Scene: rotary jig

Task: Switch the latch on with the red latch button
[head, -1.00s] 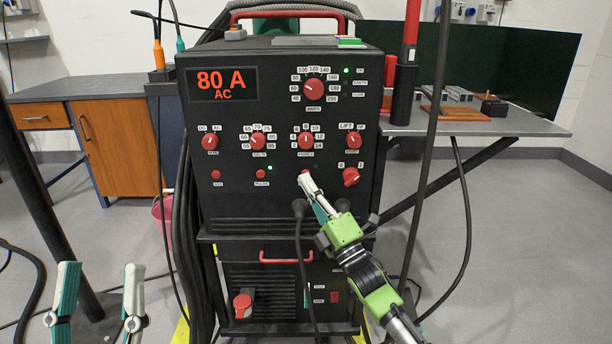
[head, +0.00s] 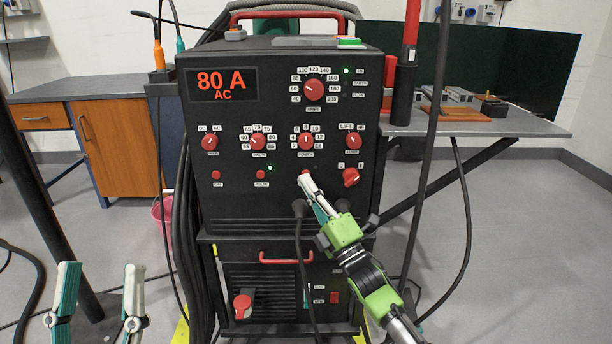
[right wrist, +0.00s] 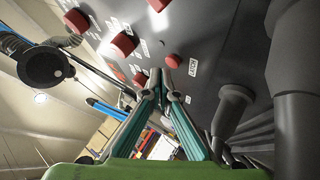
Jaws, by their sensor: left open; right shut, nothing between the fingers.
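The red latch button (right wrist: 173,61) is a small round red cap on the black front panel, beside a white label in the right wrist view. In the head view only its upper edge (head: 305,172) shows above my right fingertips. My right gripper (right wrist: 158,76) is shut and empty, its tips close to the button; I cannot tell whether they touch it. In the head view my right gripper (head: 308,182) reaches up to the panel from the lower right. My left gripper (head: 98,300) is open and empty at the lower left, away from the machine.
Red gas (head: 216,175) and pulse (head: 261,174) buttons sit left of the latch button; a green lamp is lit by pulse. Red knobs (head: 306,141) are above. Black cable plugs (head: 300,208) stick out just below my right fingertips. A switch knob (head: 351,177) is to the right.

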